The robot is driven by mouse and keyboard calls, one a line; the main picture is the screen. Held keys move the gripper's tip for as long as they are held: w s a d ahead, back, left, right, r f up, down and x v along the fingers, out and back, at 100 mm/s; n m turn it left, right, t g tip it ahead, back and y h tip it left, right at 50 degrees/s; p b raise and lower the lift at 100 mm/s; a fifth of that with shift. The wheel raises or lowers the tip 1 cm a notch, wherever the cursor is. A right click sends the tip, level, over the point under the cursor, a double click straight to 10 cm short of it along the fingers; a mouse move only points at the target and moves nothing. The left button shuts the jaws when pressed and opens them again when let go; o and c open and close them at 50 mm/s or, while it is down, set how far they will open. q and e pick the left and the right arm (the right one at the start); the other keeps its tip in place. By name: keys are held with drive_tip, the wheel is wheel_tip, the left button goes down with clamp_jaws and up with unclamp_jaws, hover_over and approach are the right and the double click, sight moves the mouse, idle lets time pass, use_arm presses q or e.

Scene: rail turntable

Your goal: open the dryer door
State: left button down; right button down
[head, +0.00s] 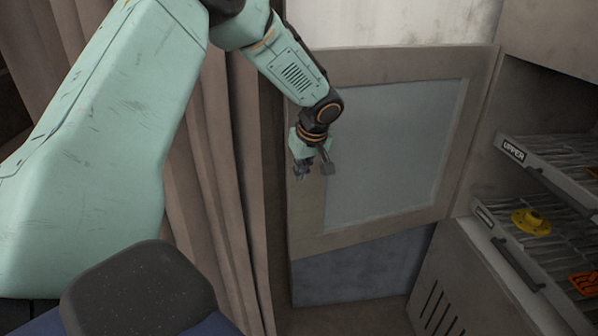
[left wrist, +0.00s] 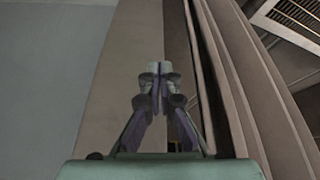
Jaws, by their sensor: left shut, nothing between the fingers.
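The dryer door (head: 468,165), a beige frame around a pale glass panel (head: 395,150), stands swung wide open to the left of the dryer cabinet (head: 470,275). My left gripper (head: 313,172) is in front of the door's left, free side and holds nothing. In the left wrist view its fingers (left wrist: 155,70) are together, with the door frame (left wrist: 130,30) behind them. Whether the fingers touch the frame cannot be told. The door's handle is not seen. My right gripper is in neither view.
Inside the open cabinet are an upper rack (head: 545,165) labelled UPPER and a lower rack (head: 507,255). A yellow part (head: 531,222) and an orange part (head: 584,284) sit on the lower one. A brown curtain (head: 225,190) hangs close by the door's left edge.

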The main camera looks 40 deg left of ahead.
use_arm(q)
drive_tip(key=b+v, duration=0.1)
drive_tip(key=v, duration=0.9)
drive_tip(key=shift+s, duration=0.4)
drive_tip(key=shift+d, duration=0.1)
